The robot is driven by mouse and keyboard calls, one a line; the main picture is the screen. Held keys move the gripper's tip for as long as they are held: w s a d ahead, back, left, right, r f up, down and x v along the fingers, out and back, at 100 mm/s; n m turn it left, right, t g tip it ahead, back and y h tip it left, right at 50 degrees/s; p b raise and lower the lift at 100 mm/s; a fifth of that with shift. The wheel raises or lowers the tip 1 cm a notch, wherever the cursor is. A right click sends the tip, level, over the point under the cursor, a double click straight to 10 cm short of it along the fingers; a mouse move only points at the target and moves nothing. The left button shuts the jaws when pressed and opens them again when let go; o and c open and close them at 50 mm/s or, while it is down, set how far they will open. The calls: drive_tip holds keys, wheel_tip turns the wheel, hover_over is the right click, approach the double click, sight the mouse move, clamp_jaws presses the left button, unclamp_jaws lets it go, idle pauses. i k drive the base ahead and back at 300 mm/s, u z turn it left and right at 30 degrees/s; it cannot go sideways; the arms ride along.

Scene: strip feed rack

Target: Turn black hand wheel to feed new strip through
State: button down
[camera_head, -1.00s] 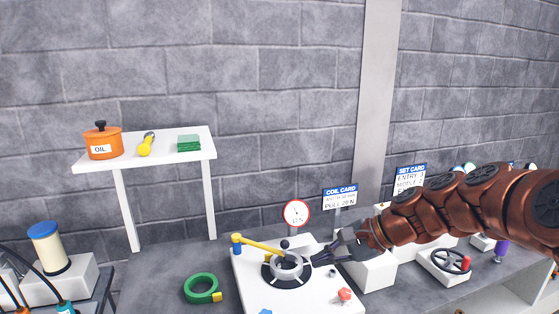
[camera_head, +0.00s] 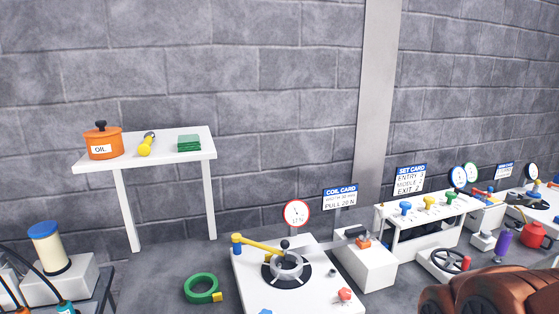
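The black hand wheel (camera_head: 450,261) with a red knob stands on a white base on the bench, right of the middle. To the left, a white decoiler-like unit (camera_head: 250,286) carries a grey ring hub (camera_head: 286,266) on a black disc, with a yellow arm (camera_head: 258,246) reaching over to it. A white block (camera_head: 365,265) with a small orange and black part sits between this unit and the white rack (camera_head: 418,227) with blue, yellow and green knobs. My arm's copper-brown links show at the lower right. My gripper is out of the picture.
A coil card (camera_head: 340,197) and a set card (camera_head: 410,179) stand behind. A round gauge (camera_head: 296,213) stands near the hub. A green ring (camera_head: 202,288) lies on the bench. A shelf (camera_head: 150,160) holds an orange oil pot.

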sight(450, 262)
drive_tip(key=z, duration=1)
drive_tip(key=k, duration=0.5)
drive_tip(key=u, duration=0.4)
drive_tip(key=i, duration=0.95)
drive_tip(key=u, duration=0.65)
